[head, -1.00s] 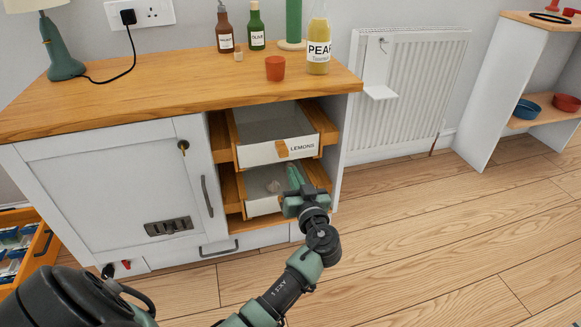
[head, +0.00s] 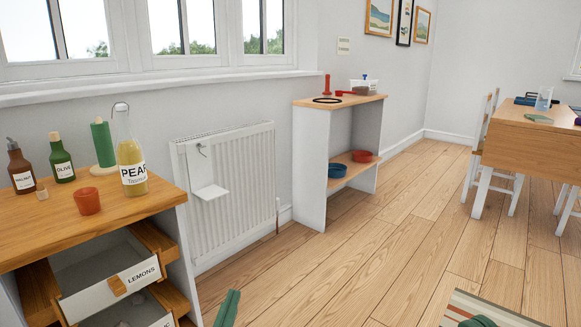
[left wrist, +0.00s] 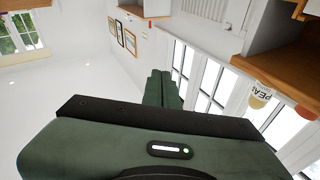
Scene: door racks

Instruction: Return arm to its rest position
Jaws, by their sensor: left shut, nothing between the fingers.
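My left gripper (head: 228,308) shows at the bottom edge of the head view, its green fingers together and empty. It is over the floor, to the right of the drawer cabinet and apart from it. In the left wrist view its closed fingers (left wrist: 160,88) point up into the room, with nothing between them. A small green piece (head: 480,321) at the bottom right of the head view looks like the tip of my right gripper; its jaws cannot be made out.
The LEMONS drawer (head: 112,289) stands open, with another open drawer below. A pear bottle (head: 131,160) and red cup (head: 87,201) stand on the worktop. A radiator (head: 232,185), a shelf unit (head: 312,165) and a table (head: 530,140) stand beyond. The middle floor is clear.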

